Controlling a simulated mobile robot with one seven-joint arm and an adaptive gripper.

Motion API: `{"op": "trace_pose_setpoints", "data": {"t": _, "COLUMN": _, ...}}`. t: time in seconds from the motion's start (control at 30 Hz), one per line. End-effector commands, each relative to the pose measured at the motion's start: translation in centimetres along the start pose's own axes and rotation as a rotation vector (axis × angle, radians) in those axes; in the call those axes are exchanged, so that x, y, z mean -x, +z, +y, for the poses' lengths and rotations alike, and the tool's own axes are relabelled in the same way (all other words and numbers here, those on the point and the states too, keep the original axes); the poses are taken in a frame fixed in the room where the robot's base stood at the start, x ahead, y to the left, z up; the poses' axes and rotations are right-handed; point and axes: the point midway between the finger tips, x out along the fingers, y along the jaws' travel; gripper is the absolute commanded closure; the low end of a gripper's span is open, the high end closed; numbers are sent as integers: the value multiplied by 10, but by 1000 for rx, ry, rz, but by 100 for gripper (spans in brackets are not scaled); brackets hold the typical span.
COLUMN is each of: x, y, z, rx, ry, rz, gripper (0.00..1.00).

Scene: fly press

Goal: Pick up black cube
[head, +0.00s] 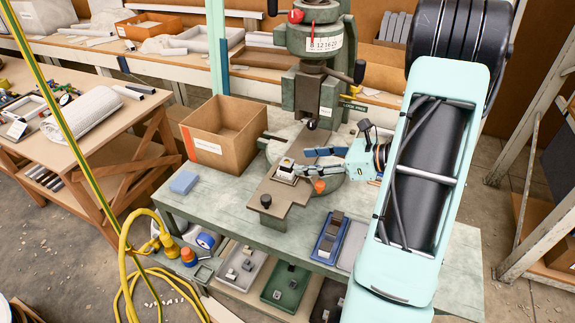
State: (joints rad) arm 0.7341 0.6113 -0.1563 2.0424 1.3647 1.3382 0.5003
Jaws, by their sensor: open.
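I cannot single out the black cube for certain. Small dark grey to black blocks (326,243) sit in a blue tray (318,253) near the front edge of the bench. My gripper (306,162) reaches in from the right, above the press bed. Its two dark fingers are apart and point left. They are just right of a small pale and dark block-like part (287,166) on the brown plate (284,196). I cannot tell whether they touch it. The blue tray is in front of and below my gripper.
The fly press (318,40) stands behind my gripper. An open cardboard box (225,133) and a blue block (184,182) are to the left. An orange knob (319,186) is close below my fingers. Parts trays (285,285) lie on the shelf below. The bench's left front is clear.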

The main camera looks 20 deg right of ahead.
Motion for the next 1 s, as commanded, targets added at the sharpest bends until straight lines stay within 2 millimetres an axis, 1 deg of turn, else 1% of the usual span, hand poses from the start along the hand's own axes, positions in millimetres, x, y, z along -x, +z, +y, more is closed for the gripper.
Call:
{"op": "trace_pose_setpoints", "data": {"t": 0.13, "x": -11, "y": -1, "z": 1, "rx": -1, "ry": 3, "rz": 1, "gripper": 55}}
{"op": "trace_pose_setpoints", "data": {"t": 0.3, "x": -37, "y": -3, "z": 1, "rx": -2, "ry": 5, "rz": 1, "gripper": 55}}
{"op": "trace_pose_setpoints", "data": {"t": 0.43, "x": -52, "y": -3, "z": 0, "rx": -1, "ry": 3, "rz": 1, "gripper": 55}}
{"op": "trace_pose_setpoints", "data": {"t": 0.53, "x": -56, "y": -4, "z": 0, "rx": -1, "ry": 1, "rz": 1, "gripper": 55}}
{"op": "trace_pose_setpoints", "data": {"t": 0.73, "x": -56, "y": -4, "z": -1, "rx": 0, "ry": 0, "rz": 1, "gripper": 55}}
{"op": "trace_pose_setpoints", "data": {"t": 1.0, "x": -56, "y": -4, "z": -1, "rx": 0, "ry": 0, "rz": 1, "gripper": 85}}
